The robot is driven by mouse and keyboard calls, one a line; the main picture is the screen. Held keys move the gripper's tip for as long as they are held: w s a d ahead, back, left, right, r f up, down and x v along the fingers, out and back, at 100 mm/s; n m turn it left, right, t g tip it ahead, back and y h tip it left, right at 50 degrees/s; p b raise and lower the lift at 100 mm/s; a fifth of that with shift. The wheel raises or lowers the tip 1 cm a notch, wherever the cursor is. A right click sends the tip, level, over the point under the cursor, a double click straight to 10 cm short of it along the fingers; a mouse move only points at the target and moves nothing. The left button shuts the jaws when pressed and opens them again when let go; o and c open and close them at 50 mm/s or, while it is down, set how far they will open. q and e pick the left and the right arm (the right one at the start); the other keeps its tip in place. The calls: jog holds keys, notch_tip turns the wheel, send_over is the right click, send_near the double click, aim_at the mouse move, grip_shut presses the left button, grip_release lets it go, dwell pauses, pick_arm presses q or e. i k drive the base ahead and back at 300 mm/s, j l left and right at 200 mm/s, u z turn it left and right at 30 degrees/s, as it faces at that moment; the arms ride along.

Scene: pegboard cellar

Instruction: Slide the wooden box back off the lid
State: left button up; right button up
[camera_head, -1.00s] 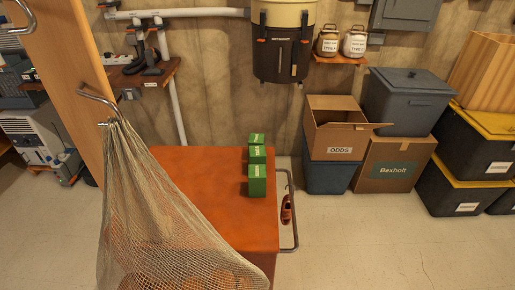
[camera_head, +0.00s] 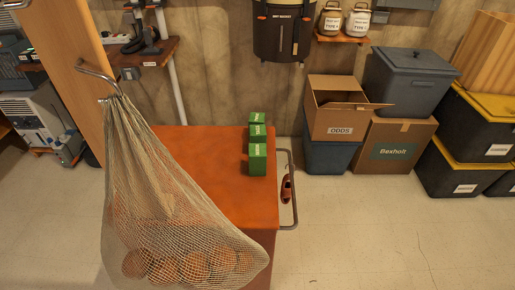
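A tan, ribbed box that looks wooden (camera_head: 487,52) stands at the upper right, cut off by the picture's edge. It rests on or just behind the yellow lid (camera_head: 488,104) of a black bin (camera_head: 470,128); its exact contact with the lid is hard to tell. Neither of my grippers is in view.
A net bag (camera_head: 165,200) of round orange things hangs from a hook on a wooden post (camera_head: 65,55), hiding part of an orange-topped cart (camera_head: 210,185). Green boxes (camera_head: 257,158) stand on it. Cartons (camera_head: 395,152) and a grey bin (camera_head: 410,80) stand left of the black bins. Floor at right is clear.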

aim_at(485, 56)
jog(key=z, duration=1.5)
jog(key=i+l+z, duration=0.1)
jog(key=i+z, duration=0.35)
jog(key=i, duration=1.9)
jog(key=i+l+u, duration=0.1)
jog(key=i, duration=1.35)
